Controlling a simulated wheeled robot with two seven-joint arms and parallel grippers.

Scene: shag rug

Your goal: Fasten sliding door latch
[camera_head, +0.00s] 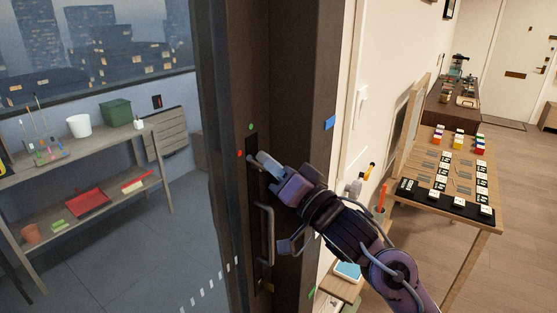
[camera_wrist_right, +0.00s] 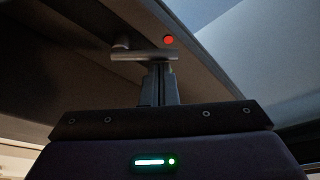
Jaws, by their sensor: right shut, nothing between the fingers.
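The sliding door's dark frame (camera_head: 233,120) stands upright in the middle of the head view, against a brown jamb (camera_head: 295,80). The latch (camera_head: 253,160) is a small metal lever on the door edge, between a green dot and a red dot (camera_head: 239,153). In the right wrist view the latch (camera_wrist_right: 144,55) is a grey bar lying crosswise just beyond my fingers, with the red dot (camera_wrist_right: 168,40) beside it. My right gripper (camera_head: 264,161) is shut and empty, its tips at or very near the latch; contact is unclear. My left gripper is out of view.
A vertical door handle (camera_head: 266,232) is just below my right gripper. Behind the glass is a shelf (camera_head: 90,160) with pots and trays. To the right, a wooden table (camera_head: 465,232) holds black-and-white tiles. Open floor lies beyond it.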

